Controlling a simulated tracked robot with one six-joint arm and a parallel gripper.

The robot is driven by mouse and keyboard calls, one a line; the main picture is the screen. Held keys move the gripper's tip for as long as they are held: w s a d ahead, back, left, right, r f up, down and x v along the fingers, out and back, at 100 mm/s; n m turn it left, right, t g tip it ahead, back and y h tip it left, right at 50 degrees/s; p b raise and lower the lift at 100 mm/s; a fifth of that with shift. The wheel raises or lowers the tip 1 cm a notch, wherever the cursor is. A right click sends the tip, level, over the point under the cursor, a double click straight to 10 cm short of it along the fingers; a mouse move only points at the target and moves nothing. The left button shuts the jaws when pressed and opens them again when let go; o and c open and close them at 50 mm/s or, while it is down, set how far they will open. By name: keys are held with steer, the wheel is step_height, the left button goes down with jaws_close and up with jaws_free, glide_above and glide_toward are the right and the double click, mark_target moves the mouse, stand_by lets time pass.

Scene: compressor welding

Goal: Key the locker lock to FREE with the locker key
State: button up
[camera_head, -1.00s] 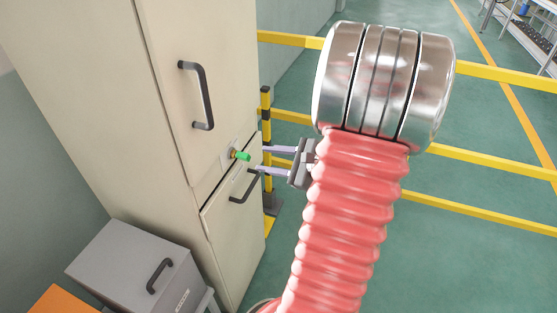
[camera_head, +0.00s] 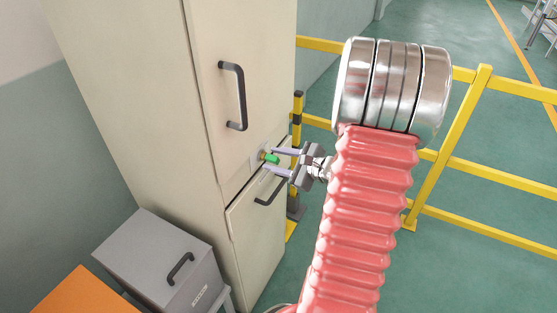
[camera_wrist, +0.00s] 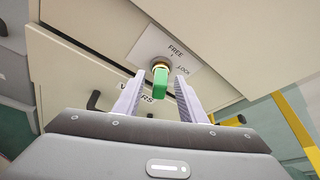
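The locker key (camera_head: 271,158) is green and sits in the brass lock on the tall beige locker (camera_head: 145,110). In the wrist view, the key (camera_wrist: 160,92) points out of the lock collar (camera_wrist: 160,65). The lock plate (camera_wrist: 150,45) carries the words FREE and LOCK; I cannot tell which mark the key is set to. My gripper (camera_head: 278,160) is open, with its two pale fingers on either side of the key. In the wrist view, gaps show between the key and both fingers of my gripper (camera_wrist: 159,80), so it is not gripped.
A black handle (camera_head: 234,96) is on the upper door, and another (camera_head: 270,192) is just below the lock, close to my lower finger. A grey box (camera_head: 160,258) and an orange surface (camera_head: 85,292) lie lower left. Yellow railings (camera_head: 455,140) stand behind my arm.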

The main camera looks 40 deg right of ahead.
steer(key=shift+c, duration=0.5)
jaws_close()
stand_by(0.5)
steer(key=shift+s+a+f+n+t+h, duration=0.1)
steer(key=shift+n+t+h, duration=0.35)
steer(key=shift+n, duration=0.6)
steer(key=shift+a+f+n+t+h, duration=0.1)
steer(key=shift+n+t+h, duration=0.35)
steer(key=shift+n, duration=0.6)
steer(key=shift+f+n, duration=0.15)
steer(key=shift+n, duration=0.25)
steer(key=shift+n+t+h, duration=0.6)
steer(key=shift+n+t, duration=0.4)
steer(key=shift+n, duration=1)
